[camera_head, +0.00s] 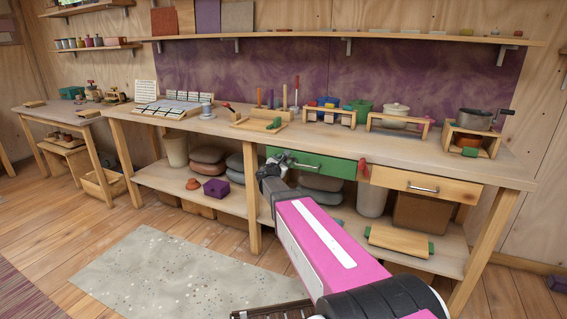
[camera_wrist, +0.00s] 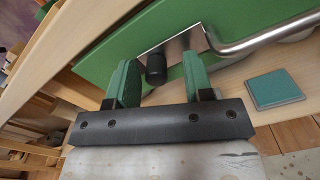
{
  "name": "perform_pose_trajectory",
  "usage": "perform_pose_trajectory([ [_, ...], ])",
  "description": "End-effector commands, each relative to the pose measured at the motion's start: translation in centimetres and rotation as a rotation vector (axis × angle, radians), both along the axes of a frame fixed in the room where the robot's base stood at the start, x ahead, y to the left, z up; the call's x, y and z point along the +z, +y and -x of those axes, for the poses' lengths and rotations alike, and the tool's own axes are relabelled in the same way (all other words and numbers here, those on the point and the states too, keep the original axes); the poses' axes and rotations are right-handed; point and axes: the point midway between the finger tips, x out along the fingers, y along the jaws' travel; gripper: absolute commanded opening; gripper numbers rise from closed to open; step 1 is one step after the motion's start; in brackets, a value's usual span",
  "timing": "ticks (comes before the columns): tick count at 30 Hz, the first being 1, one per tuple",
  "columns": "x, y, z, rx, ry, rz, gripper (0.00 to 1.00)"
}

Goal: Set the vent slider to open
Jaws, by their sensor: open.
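A short black knob (camera_wrist: 156,70) sits on a pale metal plate (camera_wrist: 190,42) on the green drawer front (camera_head: 325,168); it looks like the vent slider's knob. The drawer front fills the upper part of the wrist view (camera_wrist: 115,50). My gripper (camera_head: 284,158) is at the left end of the green drawer in the head view. In the wrist view its two green fingers (camera_wrist: 158,78) are open, one on each side of the knob, with gaps visible. No slider markings are readable, and the knob is hidden behind my gripper in the head view.
A metal bar handle (camera_wrist: 262,38) is close to the right finger. A teal square (camera_wrist: 274,89) lies right of my gripper. Beside the green drawer are a red piece (camera_head: 363,168) and a wooden drawer (camera_head: 420,186). The bench top (camera_head: 220,126) above holds several racks and pots.

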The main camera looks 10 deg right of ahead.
Motion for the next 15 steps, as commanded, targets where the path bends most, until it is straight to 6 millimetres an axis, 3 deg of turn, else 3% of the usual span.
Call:
perform_pose_trajectory([
  [15,0.0,4.9,7.1,0.000,0.000,0.000,0.47],
])
